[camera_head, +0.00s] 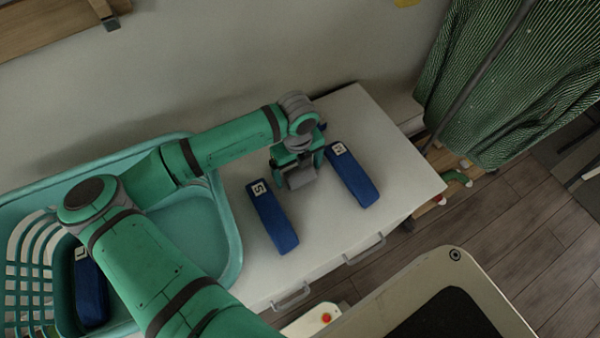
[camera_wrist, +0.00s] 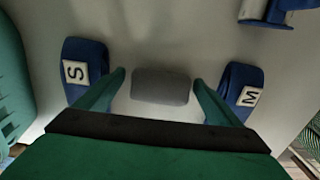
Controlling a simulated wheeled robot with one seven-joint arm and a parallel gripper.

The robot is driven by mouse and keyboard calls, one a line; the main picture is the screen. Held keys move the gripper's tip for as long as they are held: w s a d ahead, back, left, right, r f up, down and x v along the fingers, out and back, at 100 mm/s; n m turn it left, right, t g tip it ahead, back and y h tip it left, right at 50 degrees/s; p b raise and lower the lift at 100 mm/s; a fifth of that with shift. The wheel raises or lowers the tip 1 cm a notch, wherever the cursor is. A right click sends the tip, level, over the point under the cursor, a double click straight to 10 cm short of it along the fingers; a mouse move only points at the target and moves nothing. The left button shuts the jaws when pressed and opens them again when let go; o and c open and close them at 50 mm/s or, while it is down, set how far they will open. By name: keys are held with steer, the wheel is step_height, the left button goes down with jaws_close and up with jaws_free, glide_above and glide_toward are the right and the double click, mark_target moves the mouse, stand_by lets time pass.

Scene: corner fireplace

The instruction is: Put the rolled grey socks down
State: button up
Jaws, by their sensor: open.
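The rolled grey socks (camera_head: 301,179) are at the white cabinet top, below my gripper (camera_head: 297,169) in the head view. In the wrist view the grey socks (camera_wrist: 161,86) sit between the two green fingers of my gripper (camera_wrist: 160,90). The fingers are open, with a gap showing on each side of the socks. The socks appear to rest on the white surface. A blue bundle labelled S (camera_head: 271,216) lies to their left, and a blue bundle labelled M (camera_head: 353,175) lies to their right.
A teal laundry basket (camera_head: 228,225) stands at the left, with another blue bundle (camera_head: 90,289) inside. The white cabinet top (camera_head: 395,180) is clear at its right end. A green striped cloth (camera_head: 500,80) hangs at the upper right. Another blue thing (camera_wrist: 266,12) shows at the wrist view's top.

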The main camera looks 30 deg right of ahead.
steer(key=shift+f, duration=0.15)
steer(key=shift+d, duration=0.1)
steer(key=c, duration=1.2)
